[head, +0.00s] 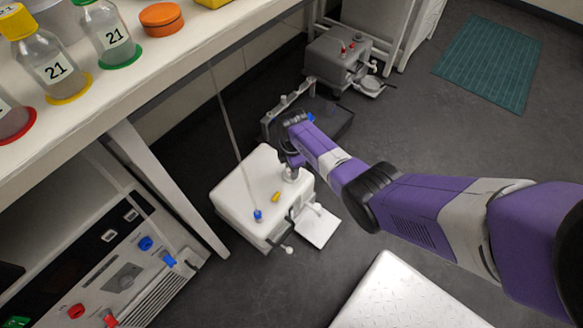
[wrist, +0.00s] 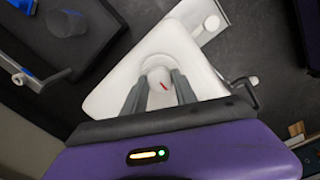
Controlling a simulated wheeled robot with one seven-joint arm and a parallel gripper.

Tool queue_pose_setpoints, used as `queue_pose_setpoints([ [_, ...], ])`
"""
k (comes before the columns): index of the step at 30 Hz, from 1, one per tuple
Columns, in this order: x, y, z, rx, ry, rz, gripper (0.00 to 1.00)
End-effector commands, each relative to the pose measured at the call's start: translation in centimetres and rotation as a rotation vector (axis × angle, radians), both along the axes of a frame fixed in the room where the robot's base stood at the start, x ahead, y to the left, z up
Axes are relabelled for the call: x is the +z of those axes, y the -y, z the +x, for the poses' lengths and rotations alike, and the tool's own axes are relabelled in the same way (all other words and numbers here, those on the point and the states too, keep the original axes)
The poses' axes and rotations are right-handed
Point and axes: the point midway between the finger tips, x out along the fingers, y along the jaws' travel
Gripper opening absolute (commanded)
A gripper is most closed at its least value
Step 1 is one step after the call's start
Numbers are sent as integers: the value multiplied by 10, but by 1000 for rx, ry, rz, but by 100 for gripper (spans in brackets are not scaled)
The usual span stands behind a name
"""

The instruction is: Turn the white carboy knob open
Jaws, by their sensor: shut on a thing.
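The white carboy (head: 240,195) stands on the floor below the bench in the head view. It also shows in the wrist view (wrist: 112,92), where a white round knob (wrist: 158,76) with a red mark sits on it. My gripper (wrist: 158,92) has its two grey fingers on either side of this knob and is shut on it. In the head view my gripper (head: 291,170) reaches down onto the carboy's right part, and the fingers mostly hide the knob there. How far the knob is turned I cannot tell.
A blue knob (head: 258,215) and a yellow piece (head: 276,197) sit on the carboy top. A dark tray-like unit (head: 325,112) stands behind it, and a grey box with red knobs (head: 338,58) farther back. The bench (head: 190,65) with bottles overhangs at left.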

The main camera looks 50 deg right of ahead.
Motion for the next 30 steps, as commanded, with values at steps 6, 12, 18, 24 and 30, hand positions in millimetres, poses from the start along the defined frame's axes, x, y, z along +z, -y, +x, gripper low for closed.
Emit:
queue_pose_setpoints([
  [6, 1, -1, 1, 35, 2, 2, 0],
  [12, 1, -1, 1, 40, 2, 2, 0],
  [18, 1, -1, 1, 40, 2, 1, 0],
  [24, 0, -1, 1, 39, 0, 1, 56],
  [30, 0, -1, 0, 38, 0, 1, 56],
])
